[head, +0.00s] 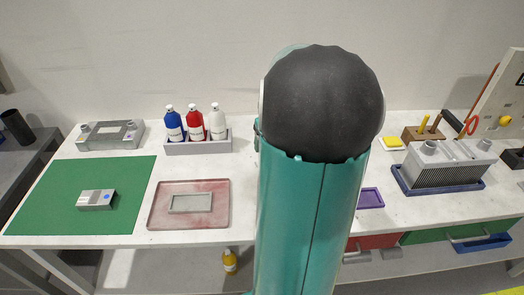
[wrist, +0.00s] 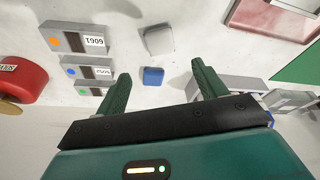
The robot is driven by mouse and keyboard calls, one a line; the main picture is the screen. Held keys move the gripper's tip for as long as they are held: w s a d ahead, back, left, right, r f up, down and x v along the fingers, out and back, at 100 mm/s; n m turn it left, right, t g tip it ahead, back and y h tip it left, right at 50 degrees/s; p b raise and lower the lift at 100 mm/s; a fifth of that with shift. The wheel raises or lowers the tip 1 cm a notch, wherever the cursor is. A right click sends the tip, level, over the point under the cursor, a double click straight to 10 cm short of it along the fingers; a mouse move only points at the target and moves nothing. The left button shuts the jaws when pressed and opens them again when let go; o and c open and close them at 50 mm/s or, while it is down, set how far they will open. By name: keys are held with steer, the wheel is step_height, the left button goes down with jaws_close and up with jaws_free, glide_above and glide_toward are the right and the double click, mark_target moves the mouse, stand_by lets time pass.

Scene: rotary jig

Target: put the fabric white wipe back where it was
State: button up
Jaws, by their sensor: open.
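My gripper (wrist: 160,72) is open in the wrist view, its two green fingers apart with nothing between their tips that I can see held. A pale grey-white squarish piece (wrist: 158,40) lies on the bench beyond the fingertips. It may be the folded white wipe, but I cannot tell for sure. A small blue block (wrist: 153,76) lies nearer, seen between the fingers. In the head view my own arm covers the middle of the bench, and the gripper and the pale piece are hidden there. No other white wipe is clear.
Labelled grey blocks (wrist: 77,38) and a red round thing (wrist: 20,82) lie left in the wrist view. The head view shows a green mat (head: 50,190), a pink tray (head: 220,215), bottles in a rack (head: 198,147), a purple tray (head: 370,198) and a finned grey block (head: 445,170).

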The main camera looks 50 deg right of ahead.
steer(key=w+a+r+n, duration=0.15)
steer(key=a+r, duration=0.25)
steer(key=a, duration=0.6)
steer(key=w+a+r+n, duration=0.1)
steer(key=w+a+r, duration=0.25)
steer(key=a, duration=0.65)
steer(key=s+a+r+n+t, duration=0.1)
steer(key=s+a, duration=0.2)
steer(key=a, duration=0.3)
steer(key=s+a+r+t+y, duration=0.1)
steer(key=s+a, duration=0.2)
steer(key=a, duration=0.4)
steer(key=s+a+r+n, duration=0.1)
steer(key=s+a, duration=0.2)
steer(key=a, duration=0.3)
steer(key=shift+s+a+n+t, duration=0.15)
steer(key=shift+a+n+t, duration=0.2)
steer(key=shift+t, duration=0.05)
